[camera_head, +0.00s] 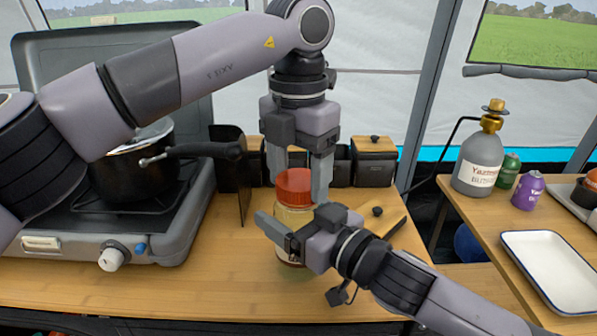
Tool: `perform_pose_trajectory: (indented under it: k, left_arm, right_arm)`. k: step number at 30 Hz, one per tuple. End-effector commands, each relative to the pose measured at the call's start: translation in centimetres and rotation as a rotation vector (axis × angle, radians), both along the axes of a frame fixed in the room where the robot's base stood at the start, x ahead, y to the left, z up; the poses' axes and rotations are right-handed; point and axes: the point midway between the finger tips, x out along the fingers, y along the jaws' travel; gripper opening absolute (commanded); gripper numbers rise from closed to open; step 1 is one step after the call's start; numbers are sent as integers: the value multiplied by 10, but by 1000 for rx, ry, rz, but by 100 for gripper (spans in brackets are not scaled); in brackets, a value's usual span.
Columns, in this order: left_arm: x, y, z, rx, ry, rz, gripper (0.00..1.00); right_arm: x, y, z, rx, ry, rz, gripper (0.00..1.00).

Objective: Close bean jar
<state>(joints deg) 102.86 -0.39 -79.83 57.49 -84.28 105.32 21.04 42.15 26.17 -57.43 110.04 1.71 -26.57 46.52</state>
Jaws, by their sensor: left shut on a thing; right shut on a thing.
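The bean jar (293,218) stands upright on the wooden counter in the middle of the head view, with pale contents showing under its lid. The orange-red lid (295,184) sits at the jar's mouth; whether it is screwed tight cannot be seen. My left gripper (297,190) comes down from above and is shut on the lid, one finger on each side. My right gripper (282,232) reaches in from the lower right and is shut on the jar's body, hiding much of its lower part.
A camping stove (130,232) with a black pot (130,170) stands at the left. Dark canisters (374,162) line the counter's back, and a wooden board (392,222) lies right of the jar. A side table at the right holds a gas bottle (478,165) and a white tray (550,270).

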Motion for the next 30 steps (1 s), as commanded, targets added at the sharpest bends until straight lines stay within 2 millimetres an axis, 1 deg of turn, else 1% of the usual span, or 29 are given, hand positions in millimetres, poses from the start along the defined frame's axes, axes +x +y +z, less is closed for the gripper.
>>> perform_pose_trajectory:
  k: [7,8,9,10,17,19,27,30]
  left_arm:
    - [0,0,0,-1,-1,-2,30]
    - [0,0,0,-1,-1,-2,76]
    - [0,0,0,-1,-1,-1,89]
    - [0,0,0,-1,-1,-1,92]
    - [0,0,0,-1,-1,0,92]
    - [0,0,3,-1,-2,0,92]
    - [0,-1,37,-1,-3,2,92]
    - [0,0,43,-1,-1,1,92]
  right_arm:
    - [0,0,-1,-1,2,0,0]
    - [0,0,-1,-1,2,0,0]
    - [0,0,-1,-1,2,0,0]
    - [0,0,-1,-1,2,0,0]
    - [0,0,-1,-1,2,0,0]
    - [0,0,-1,-1,2,0,0]
    - [0,0,-1,-1,2,0,0]
    - [0,0,-1,-1,2,0,0]
